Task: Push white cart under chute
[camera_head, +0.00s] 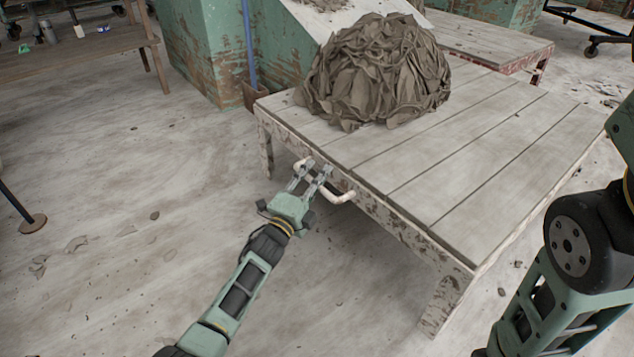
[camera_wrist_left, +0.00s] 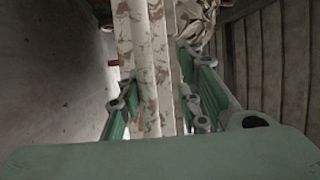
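The white cart (camera_head: 480,165) is a low platform of pale planks with chipped white paint on its side rail and legs. A heap of grey-brown clay trimmings (camera_head: 376,75) lies on its far left part. A pale bar handle (camera_head: 341,197) sticks out from its near left side. My left gripper (camera_head: 317,168) is at this handle, its two fingers apart. In the left wrist view the fingers (camera_wrist_left: 158,105) stand on either side of the chipped white bars, with no clear grip visible. A pale sloping board (camera_head: 310,18), perhaps the chute, shows behind the heap. My right gripper is out of view.
A worn green metal block (camera_head: 205,50) stands behind the cart, with a blue pole (camera_head: 248,45) beside it. A second low platform (camera_head: 485,40) with red edges is at the back right. A wooden bench (camera_head: 85,48) is at the back left. The left floor is mostly open.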

